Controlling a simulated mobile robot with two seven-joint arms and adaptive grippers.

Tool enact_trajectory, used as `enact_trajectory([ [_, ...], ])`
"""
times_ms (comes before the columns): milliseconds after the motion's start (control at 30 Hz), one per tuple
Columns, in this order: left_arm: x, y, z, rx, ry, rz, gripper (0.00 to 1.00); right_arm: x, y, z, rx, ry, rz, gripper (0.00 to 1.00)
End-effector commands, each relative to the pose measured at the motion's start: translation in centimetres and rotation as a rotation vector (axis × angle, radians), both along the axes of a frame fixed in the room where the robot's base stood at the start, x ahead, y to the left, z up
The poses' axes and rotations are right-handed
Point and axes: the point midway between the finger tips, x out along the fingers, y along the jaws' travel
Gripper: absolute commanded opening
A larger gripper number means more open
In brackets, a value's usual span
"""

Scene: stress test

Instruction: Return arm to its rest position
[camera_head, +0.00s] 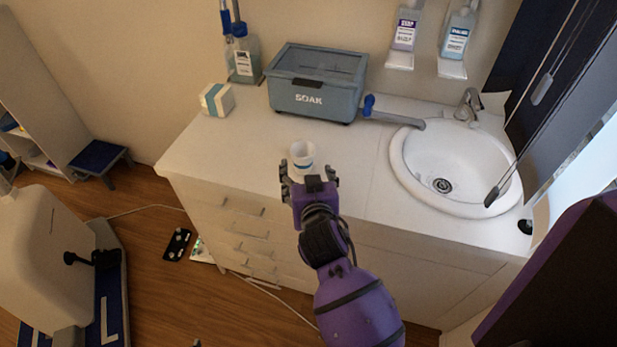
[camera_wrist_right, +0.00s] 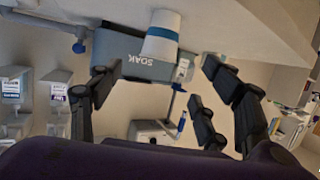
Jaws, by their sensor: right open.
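My right arm, purple and black, reaches up from the bottom of the head view. Its right gripper (camera_head: 309,174) is at the counter's front edge with its fingers spread and nothing held. A white cup with a blue band (camera_head: 303,153) stands on the counter just beyond the fingers. In the tilted right wrist view, the open right gripper (camera_wrist_right: 155,82) has dark fingers on both sides. The cup (camera_wrist_right: 160,38) shows there beyond the fingertips, apart from them. My left gripper is in neither view.
On the white counter (camera_head: 355,165) are a grey-blue SOAK box (camera_head: 312,104), a small white box (camera_head: 216,100), a bottle (camera_head: 243,60) and a sink (camera_head: 455,165). Two dispensers (camera_head: 404,32) (camera_head: 457,40) hang on the wall. Wood floor (camera_head: 160,290) lies left of the drawers.

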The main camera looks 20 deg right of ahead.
Motion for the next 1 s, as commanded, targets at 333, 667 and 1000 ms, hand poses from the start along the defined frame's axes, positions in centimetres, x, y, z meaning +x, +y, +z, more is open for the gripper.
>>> enact_trajectory([
  [333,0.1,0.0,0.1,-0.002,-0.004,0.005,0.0,0.0,0.0,-0.1,0.0,0.002,0.0,0.7],
  [667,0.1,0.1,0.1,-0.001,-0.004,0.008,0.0,-3.6,-2.7,-3.0,-0.005,0.125,-0.035,0.7],
  [1000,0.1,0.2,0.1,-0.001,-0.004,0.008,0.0,-20.8,-8.4,-10.5,-0.003,0.651,-0.03,0.7],
])
